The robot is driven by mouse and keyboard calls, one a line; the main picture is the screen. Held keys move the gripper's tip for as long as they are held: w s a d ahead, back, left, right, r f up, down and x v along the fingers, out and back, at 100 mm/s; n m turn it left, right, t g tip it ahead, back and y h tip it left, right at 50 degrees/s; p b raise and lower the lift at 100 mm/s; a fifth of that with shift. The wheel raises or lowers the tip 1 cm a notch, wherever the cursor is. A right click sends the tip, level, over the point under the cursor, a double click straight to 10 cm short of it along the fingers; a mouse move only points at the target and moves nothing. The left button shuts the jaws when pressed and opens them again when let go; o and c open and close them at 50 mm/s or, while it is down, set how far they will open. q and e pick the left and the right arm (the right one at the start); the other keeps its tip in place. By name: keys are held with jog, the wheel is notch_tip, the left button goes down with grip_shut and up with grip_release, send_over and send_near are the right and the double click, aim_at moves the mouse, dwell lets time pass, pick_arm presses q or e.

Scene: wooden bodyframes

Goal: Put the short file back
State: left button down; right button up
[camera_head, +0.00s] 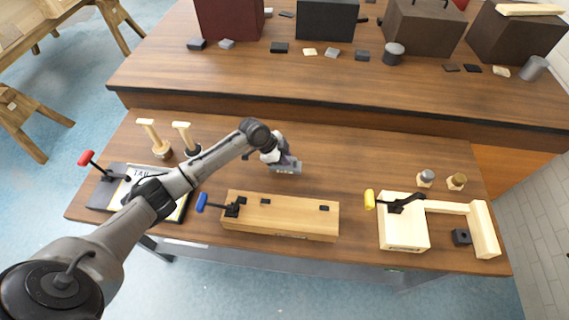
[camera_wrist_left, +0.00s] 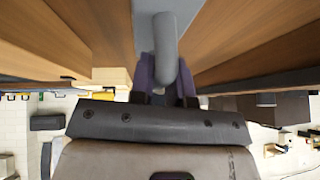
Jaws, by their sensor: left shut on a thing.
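My left gripper (camera_head: 285,163) is over the middle of the near wooden table, behind the long wooden block. In the left wrist view, its dark fingers (camera_wrist_left: 166,82) are closed around a grey, rounded bar (camera_wrist_left: 165,45) that sticks out past the fingertips. This held bar may be the short file, but its full length and shape are hidden by the gripper. In the head view it is too small and covered to make out clearly. My right gripper is in neither view.
The long wooden block (camera_head: 270,216) has a blue-handled clamp (camera_head: 212,205). A red-handled clamp (camera_head: 98,165) is at left, near two wooden-topped posts (camera_head: 185,138). A pale wooden fixture (camera_head: 403,228) with a yellow-handled clamp stands right, near two small knobs (camera_head: 456,181). A table (camera_head: 300,82) stands behind.

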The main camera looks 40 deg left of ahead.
pick_arm(q)
notch_tip(320, 180, down, 3)
jog(key=shift+f, duration=0.15)
jog(key=shift+f+b, duration=0.15)
jog(key=shift+b, duration=0.2)
jog(key=c, duration=1.1)
grip_release()
